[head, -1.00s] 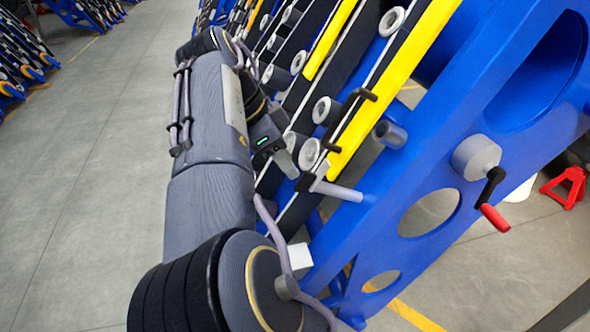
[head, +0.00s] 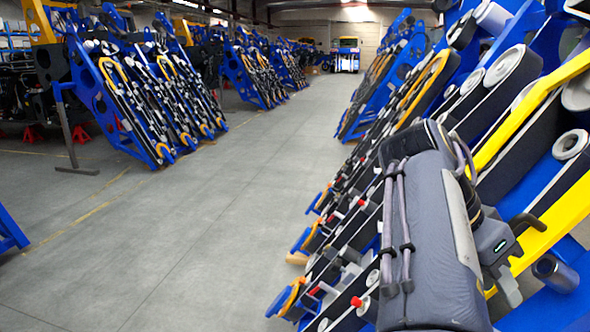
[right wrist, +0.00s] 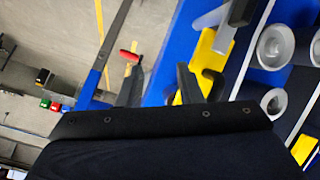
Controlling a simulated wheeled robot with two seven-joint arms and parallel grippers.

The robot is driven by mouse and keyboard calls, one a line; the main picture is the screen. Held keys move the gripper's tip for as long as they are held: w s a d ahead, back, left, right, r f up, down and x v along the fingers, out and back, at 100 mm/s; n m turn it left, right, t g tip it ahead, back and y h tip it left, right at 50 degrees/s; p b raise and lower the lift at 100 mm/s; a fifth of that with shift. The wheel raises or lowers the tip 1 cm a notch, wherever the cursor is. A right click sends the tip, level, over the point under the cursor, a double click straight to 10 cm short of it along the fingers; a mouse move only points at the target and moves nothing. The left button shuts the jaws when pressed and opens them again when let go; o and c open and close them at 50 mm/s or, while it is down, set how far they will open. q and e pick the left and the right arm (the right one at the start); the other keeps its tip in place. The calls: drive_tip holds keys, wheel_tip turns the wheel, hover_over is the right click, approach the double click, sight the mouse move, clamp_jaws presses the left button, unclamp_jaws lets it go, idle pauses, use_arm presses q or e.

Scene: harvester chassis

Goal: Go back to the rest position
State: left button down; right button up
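My right arm reaches in from the lower right of the head view, in front of the near harvester chassis (head: 575,190). My right gripper (head: 506,284) shows only partly there, beside the chassis's yellow bar. In the right wrist view my right gripper (right wrist: 160,76) has its two dark fingers apart with nothing held between them. I cannot tell whether the gripper touches the chassis. My left gripper is in neither current view.
A row of blue chassis with belts and rollers slants along the right, close to my right arm. Another row (head: 150,95) stands at the back left. The grey floor (head: 190,230) between them is clear. A blue part (head: 10,232) stands at the left edge.

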drive_tip(key=s+d+f+n+t+y, duration=0.1)
drive_tip(key=s+d+f+n+t, duration=0.25)
drive_tip(key=s+n, duration=0.35)
drive_tip(key=s+a+f+n+t+y+p, duration=0.1)
drive_tip(key=a+f+n+t+y, duration=0.1)
drive_tip(key=a+f+y, duration=0.3)
drive_tip(key=s+a+f+n+t+y+p, duration=0.1)
drive_tip(key=a+f+n+y, duration=0.3)
drive_tip(key=f, duration=0.8)
drive_tip(key=shift+s+a+n+t+y, duration=0.3)
drive_tip(key=shift+s+a+t+y, duration=0.1)
drive_tip(key=shift+a+t+y, duration=0.3)
drive_tip(key=shift+f, duration=0.1)
